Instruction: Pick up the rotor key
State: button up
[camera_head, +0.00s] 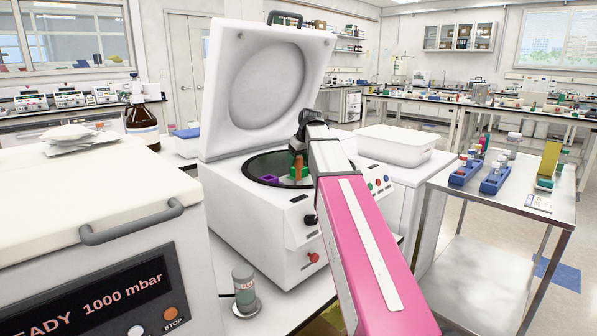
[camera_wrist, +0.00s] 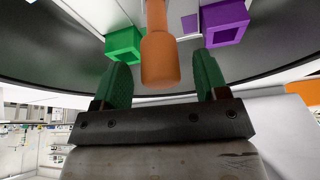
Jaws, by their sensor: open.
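An orange rod with a thicker end, which looks like the rotor key (camera_wrist: 158,52), stands in the bowl of the open centrifuge (camera_head: 263,215). It also shows as a small orange piece in the head view (camera_head: 299,168). My gripper (camera_wrist: 162,75) is open, with its green fingers on either side of the key's thick end. Gaps show between the key and both fingers in the wrist view. In the head view my gripper (camera_head: 298,163) is over the bowl, and my arm hides part of the bowl's right side. The key's lower end is hard to make out.
A green square holder (camera_wrist: 124,45) and a purple one (camera_wrist: 224,23) sit in the bowl beside the key. The raised lid (camera_head: 265,85) stands behind my gripper. A white tub (camera_head: 397,146) is at the right, and a small bottle (camera_head: 244,283) stands in front of the centrifuge.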

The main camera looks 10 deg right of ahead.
jog(key=x, duration=0.2)
jog(key=shift+w+a+f, duration=0.1)
jog(key=shift+f, duration=0.15)
jog(key=c, duration=1.2)
jog(key=shift+o, duration=0.2)
jog(key=shift+r, duration=0.15)
